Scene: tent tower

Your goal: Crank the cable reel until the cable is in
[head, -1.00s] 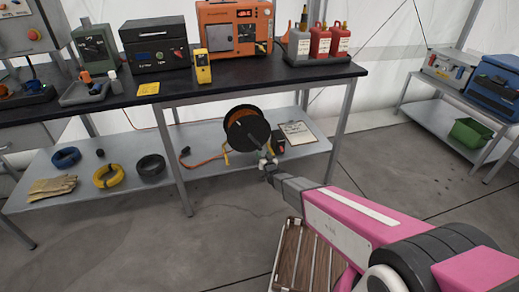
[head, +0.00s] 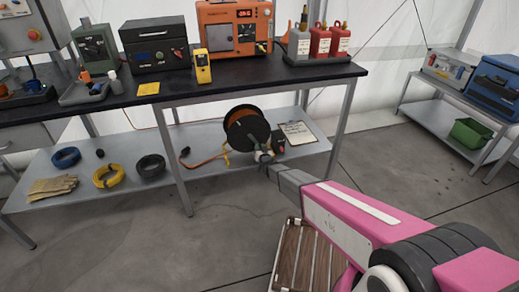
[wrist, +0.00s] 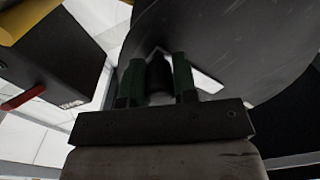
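The cable reel (head: 246,127), a dark drum wound with orange cable, stands upright on the bench's lower shelf. Its dark round side fills the upper right of the wrist view (wrist: 235,50). Some orange cable (head: 207,160) lies out on the shelf to the left, ending in a dark plug (head: 185,151). My gripper (head: 264,157) is at the lower front of the reel. In the wrist view its two dark green fingers (wrist: 158,82) are close together on either side of the dark crank knob (wrist: 158,72), with no clear gap. The crank arm is mostly hidden.
A clipboard (head: 298,132) lies right of the reel, with a small dark box (head: 278,142) between. Yellow (head: 108,176), black (head: 150,165) and blue (head: 66,157) coils lie left on the shelf (head: 215,147). A bench leg (head: 180,175) stands left of the reel.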

